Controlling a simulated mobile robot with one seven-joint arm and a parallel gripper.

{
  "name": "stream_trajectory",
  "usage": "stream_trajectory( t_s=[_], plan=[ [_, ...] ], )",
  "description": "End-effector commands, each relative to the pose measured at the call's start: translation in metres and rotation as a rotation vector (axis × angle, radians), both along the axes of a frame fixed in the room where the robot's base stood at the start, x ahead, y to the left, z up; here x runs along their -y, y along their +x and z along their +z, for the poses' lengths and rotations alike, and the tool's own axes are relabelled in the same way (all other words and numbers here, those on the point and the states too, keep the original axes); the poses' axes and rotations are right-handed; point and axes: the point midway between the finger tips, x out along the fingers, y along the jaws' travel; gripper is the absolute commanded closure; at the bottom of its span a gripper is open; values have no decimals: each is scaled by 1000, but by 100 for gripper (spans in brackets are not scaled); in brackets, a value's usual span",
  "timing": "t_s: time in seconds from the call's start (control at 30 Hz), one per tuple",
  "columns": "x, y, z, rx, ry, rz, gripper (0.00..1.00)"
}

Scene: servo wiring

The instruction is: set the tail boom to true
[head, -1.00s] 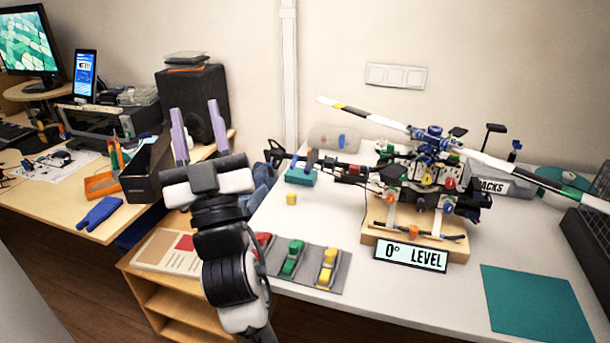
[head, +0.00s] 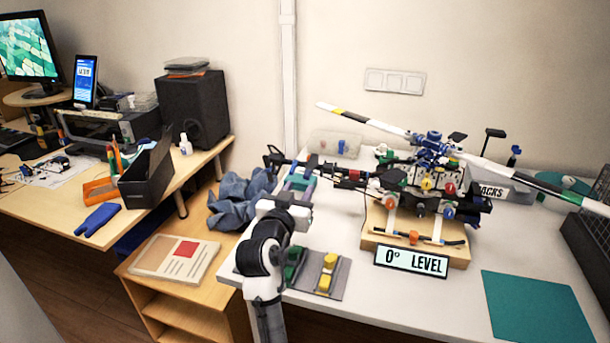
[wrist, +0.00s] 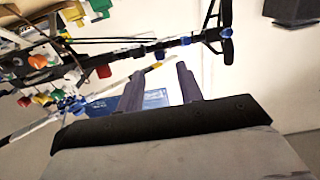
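The model helicopter (head: 430,185) stands on a wooden base (head: 455,250) with a sign (head: 410,261) reading "0° LEVEL". Its dark, thin tail boom (head: 335,168) runs left to the tail rotor (head: 273,158). In the wrist view the boom (wrist: 185,41) crosses the top, with the tail rotor (wrist: 226,32) at its right end. My gripper (head: 300,168) is by the rear part of the boom. Its two lavender fingers (wrist: 158,70) are apart and empty, pointing toward the boom. The boom appears beyond the fingertips; I cannot tell the exact gap.
A grey mat (head: 338,281) with green (head: 293,266) and yellow (head: 327,270) pieces lies at the table's front edge. A clear container (head: 335,145) stands behind the boom. A teal mat (head: 535,305) lies front right, and a blue cloth (head: 238,198) lies on the wooden shelf to the left.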

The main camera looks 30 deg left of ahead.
Motion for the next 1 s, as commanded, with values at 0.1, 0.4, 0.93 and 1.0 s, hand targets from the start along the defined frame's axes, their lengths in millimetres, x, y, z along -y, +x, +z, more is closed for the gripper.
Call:
stream_trajectory(
  t_s=[0.1, 0.4, 0.93, 1.0],
  plan=[
    [-7, 24, 3, 0, 0, -2, 64],
    [-16, 56, 1, 0, 0, 1, 64],
    [-17, 59, 0, 1, 0, 1, 90],
    [-17, 59, 0, 1, 0, 1, 99]
  ],
)
